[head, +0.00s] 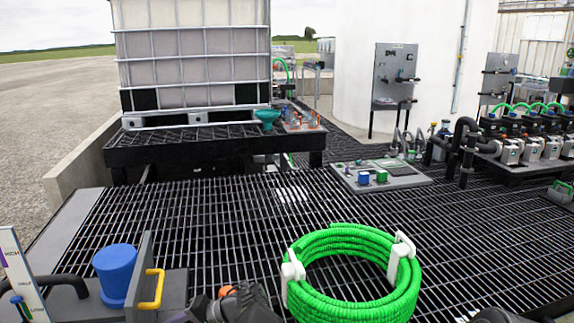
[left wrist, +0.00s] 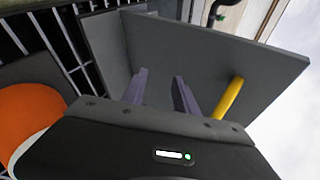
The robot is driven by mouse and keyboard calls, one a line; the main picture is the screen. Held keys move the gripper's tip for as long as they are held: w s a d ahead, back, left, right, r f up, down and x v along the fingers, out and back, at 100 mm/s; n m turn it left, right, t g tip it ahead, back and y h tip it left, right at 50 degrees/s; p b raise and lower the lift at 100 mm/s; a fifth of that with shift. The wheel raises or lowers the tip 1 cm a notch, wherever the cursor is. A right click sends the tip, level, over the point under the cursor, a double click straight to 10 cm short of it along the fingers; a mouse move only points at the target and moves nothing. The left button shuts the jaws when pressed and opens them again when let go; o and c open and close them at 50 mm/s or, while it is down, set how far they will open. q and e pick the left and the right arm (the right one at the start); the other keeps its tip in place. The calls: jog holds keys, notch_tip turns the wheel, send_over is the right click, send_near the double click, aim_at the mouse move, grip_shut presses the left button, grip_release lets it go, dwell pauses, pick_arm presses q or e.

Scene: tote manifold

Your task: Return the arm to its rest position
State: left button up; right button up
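My left gripper (left wrist: 160,76) shows in the left wrist view with its two purple-grey fingers apart and nothing between them. The fingers point toward a grey upright panel (left wrist: 190,50). A yellow handle (left wrist: 229,98) on that panel is to the right of the fingers, outside them. In the head view the same panel (head: 140,274) and yellow handle (head: 153,288) stand at the lower left. Part of my dark left arm with an orange patch shows at the bottom edge, right of the panel; its fingertips are barely visible there. My right gripper is not seen.
A blue cylinder (head: 116,273) stands left of the panel. A coiled green hose (head: 345,235) with white holders is right of my left arm. Metal grating (head: 200,220) is open behind them. A tray (head: 400,178) and a caged tank (head: 190,60) stand farther back.

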pick_arm(q)
jog(key=s+f+h, duration=0.1)
jog(key=s+f, duration=0.1)
jog(key=f, duration=0.1)
jog(key=s+a+f+g+h+p, duration=0.1)
jog(key=s+f, duration=0.2)
jog(key=f, duration=0.1)
jog(key=s+f+h, duration=0.1)
jog(key=s+f, duration=0.2)
jog(key=f, duration=0.1)
jog(key=shift+a+f+g+h+p, duration=0.1)
jog(key=shift+a+g+h+p, duration=0.05)
jog(key=shift+g+h+p, duration=0.2)
jog(key=s+d+f+h+p, duration=0.25)
jog(key=s+d+f, duration=0.25)
jog(key=s, duration=0.3)
jog(key=s+d+f+h+p, duration=0.1)
jog(key=s+d+f+h, duration=0.3)
jog(key=s, duration=0.3)
jog(key=s+d+r+n+t+h+p, duration=0.1)
jog(key=s+d+r+h, duration=0.1)
jog(key=s+d, duration=0.3)
jog(key=s+d+r+n+h+p, duration=0.1)
jog(key=s+d+r+n+h, duration=0.1)
jog(key=s+d+r, duration=0.3)
jog(key=s+d+h, duration=0.1)
jog(key=d, duration=0.3)
jog(key=shift+s+d+r+t+h+p, duration=0.15)
jog(key=shift+d+r+t+h+p, duration=0.15)
jog(key=shift+d+t+p, duration=0.1)
